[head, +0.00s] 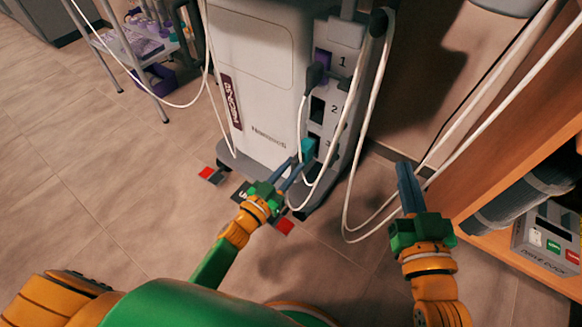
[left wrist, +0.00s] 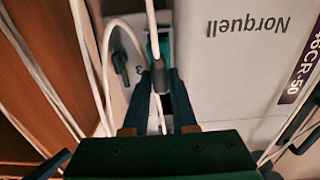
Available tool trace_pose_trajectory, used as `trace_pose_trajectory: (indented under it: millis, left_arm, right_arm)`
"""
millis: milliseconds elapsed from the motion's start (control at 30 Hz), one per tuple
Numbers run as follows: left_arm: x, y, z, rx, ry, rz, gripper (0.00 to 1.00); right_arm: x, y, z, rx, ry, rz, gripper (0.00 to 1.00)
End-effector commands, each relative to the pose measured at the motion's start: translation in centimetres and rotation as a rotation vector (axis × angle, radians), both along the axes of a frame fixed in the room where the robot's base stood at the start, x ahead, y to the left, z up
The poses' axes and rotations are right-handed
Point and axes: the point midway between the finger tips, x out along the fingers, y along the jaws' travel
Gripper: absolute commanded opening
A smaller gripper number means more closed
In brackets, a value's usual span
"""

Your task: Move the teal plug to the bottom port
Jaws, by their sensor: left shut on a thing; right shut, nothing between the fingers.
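The teal plug (head: 308,149) is at the bottom port, marked 3, low on the machine's side. I cannot tell how deep it sits. My left gripper (head: 294,168) is shut on the plug's rear end, with the teal part beyond its fingertips. In the left wrist view, the teal plug (left wrist: 165,46) is partly hidden behind a cable and the fingers (left wrist: 160,88). The purple port 1 (head: 322,60) has a dark plug (head: 315,74) in front of it. Port 2 (head: 317,109) looks dark and empty. My right gripper (head: 405,175) is shut and empty, right of the machine.
White cables (head: 366,130) hang beside the ports and loop near the floor. A wooden shelf (head: 500,190) is at right; a wheeled cart (head: 150,45) stands at upper left. The floor at left is clear.

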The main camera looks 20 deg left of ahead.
Motion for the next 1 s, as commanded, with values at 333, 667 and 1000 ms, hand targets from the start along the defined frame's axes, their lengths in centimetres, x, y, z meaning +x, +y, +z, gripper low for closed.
trace_pose_trajectory:
  millis: [333, 667, 1000]
  left_arm:
    - [0.3, -0.1, 0.0, -0.002, -0.002, 0.0, 0.0]
    - [0.8, -0.3, 0.0, -0.002, -0.002, -0.001, 0.0]
    - [1.1, -0.4, 0.0, -0.001, -0.001, 0.0, 0.0]
  right_arm:
    - [0.0, 0.0, -0.1, 0.0, 0.0, 0.0, 0.0]
    - [0.0, 0.0, -0.2, 0.0, 0.0, 0.0, 0.0]
    - [0.0, 0.0, -0.3, 0.0, 0.0, 0.0, 0.0]
